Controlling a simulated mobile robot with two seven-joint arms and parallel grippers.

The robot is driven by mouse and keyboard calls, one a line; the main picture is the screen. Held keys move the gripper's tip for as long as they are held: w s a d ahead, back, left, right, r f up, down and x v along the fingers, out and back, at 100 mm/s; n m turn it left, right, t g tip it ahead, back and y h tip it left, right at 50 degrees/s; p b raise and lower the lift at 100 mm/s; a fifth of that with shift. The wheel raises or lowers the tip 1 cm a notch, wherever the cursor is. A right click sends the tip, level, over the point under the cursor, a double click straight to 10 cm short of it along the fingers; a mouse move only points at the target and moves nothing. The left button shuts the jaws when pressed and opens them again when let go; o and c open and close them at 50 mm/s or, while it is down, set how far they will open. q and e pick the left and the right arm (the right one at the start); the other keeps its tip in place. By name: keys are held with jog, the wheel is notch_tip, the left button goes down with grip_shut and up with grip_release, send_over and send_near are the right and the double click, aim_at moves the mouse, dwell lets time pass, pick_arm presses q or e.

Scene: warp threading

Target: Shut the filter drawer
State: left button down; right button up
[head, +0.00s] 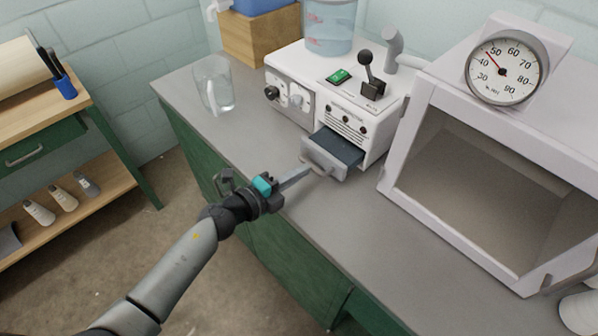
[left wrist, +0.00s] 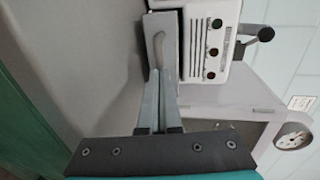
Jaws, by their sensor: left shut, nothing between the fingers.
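The filter drawer (head: 336,150) sticks out of the front of the white machine (head: 330,97), partly open, with its dark inside showing. Its grey front has a curved handle (head: 318,159). My left gripper (head: 307,170) is shut and empty, its fingertips at or very near the drawer's front by the handle; I cannot tell whether they touch. My right gripper is in neither view.
A glass of water (head: 213,84) stands left of the machine on the grey counter (head: 230,130). A white chamber with an open front (head: 480,190) and a round dial gauge (head: 503,71) stands at the right. The counter in front of the drawer is clear.

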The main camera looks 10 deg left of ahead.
aim_at(320, 156)
pick_arm(q)
jog(key=x, duration=0.4)
jog(key=r+x, duration=0.1)
jog(key=shift+w+d, duration=0.3)
jog(key=shift+w, duration=0.1)
jog(key=shift+r, duration=0.15)
jog(key=shift+d+r, duration=0.1)
